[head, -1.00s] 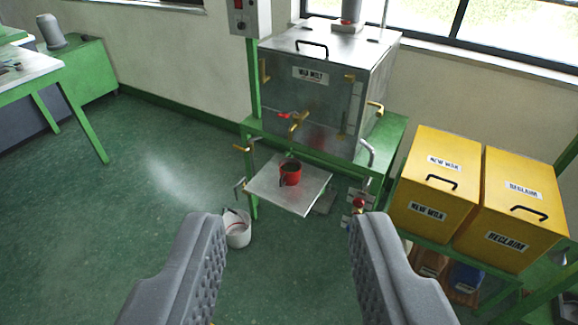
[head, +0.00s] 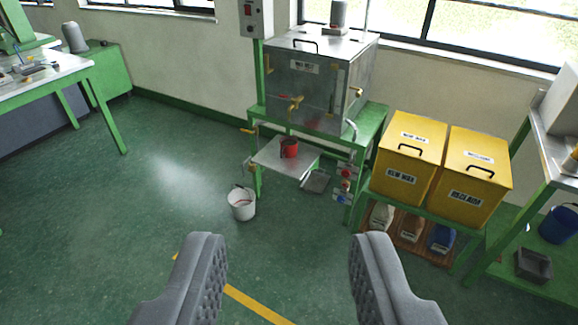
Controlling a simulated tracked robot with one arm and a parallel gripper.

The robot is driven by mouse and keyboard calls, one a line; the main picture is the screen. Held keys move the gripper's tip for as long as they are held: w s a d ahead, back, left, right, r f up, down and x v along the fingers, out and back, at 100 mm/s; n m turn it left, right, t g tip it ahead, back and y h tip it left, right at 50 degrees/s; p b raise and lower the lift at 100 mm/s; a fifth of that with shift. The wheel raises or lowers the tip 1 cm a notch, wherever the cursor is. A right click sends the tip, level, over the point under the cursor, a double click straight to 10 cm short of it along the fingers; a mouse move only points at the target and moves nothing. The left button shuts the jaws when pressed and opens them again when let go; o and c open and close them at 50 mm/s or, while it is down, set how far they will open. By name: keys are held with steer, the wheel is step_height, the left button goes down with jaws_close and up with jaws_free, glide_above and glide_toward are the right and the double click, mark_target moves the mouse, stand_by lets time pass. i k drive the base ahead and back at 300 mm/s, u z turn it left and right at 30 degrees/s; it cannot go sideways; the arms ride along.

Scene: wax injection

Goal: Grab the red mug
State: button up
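The red mug (head: 289,148) stands upright on a metal shelf (head: 279,160) below the brass tap of the wax melt tank (head: 318,88). The mug looks dark inside, and its handle is hard to make out at this size. My gripper (head: 290,262) is open and empty, its two grey fingers wide apart at the bottom of the view. The mug is well ahead of the fingers, between them in the picture and above their tips.
A white bucket (head: 241,204) stands on the floor left of the shelf. Yellow bins (head: 408,160) sit on a green stand to the right, with bottles below. A workbench (head: 50,72) is at the left. Open green floor (head: 170,190) lies at left and in front.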

mark_target(288, 143)
steer(key=z, duration=0.8)
steer(key=i, duration=2.8)
steer(key=u, duration=0.9)
steer(key=k, duration=0.65)
steer(key=u, duration=0.3)
steer(key=i, duration=0.7)
steer(key=z, duration=0.1)
